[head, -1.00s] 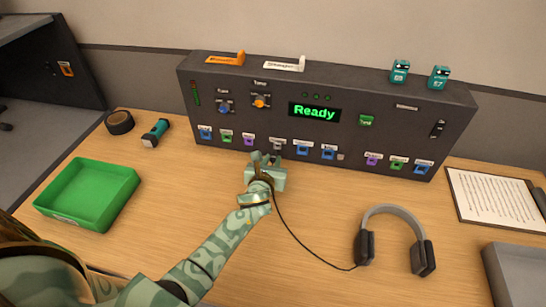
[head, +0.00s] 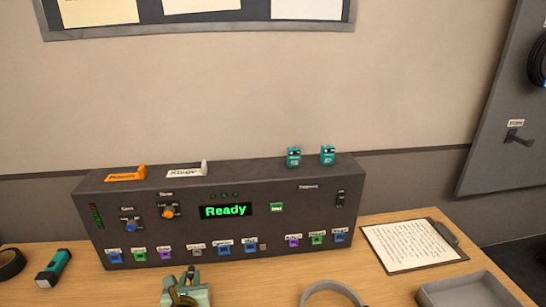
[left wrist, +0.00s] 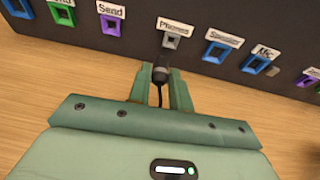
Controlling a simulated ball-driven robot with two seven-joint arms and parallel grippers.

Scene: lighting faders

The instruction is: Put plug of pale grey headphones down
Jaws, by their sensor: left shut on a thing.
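My left gripper (head: 188,272) is just in front of the dark console (head: 130,199), below the grey Phones socket (left wrist: 171,42). In the left wrist view its two fingers are closed on the black plug (left wrist: 160,73) of the headphones, and a thin cable trails back between them. The plug points towards the Phones socket. I cannot tell whether its tip touches or enters the socket. The pale grey headphones (head: 332,286) lie on the table (head: 245,290), cut off by the bottom edge of the head view. My right gripper is not in view.
A clipboard with paper (head: 412,246) lies right of the console, with a grey tray (head: 475,290) in front of it. A teal flashlight (head: 54,267) and a dark roll (head: 10,263) lie at left. Two small teal boxes (head: 294,157) (head: 327,155) stand on the console.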

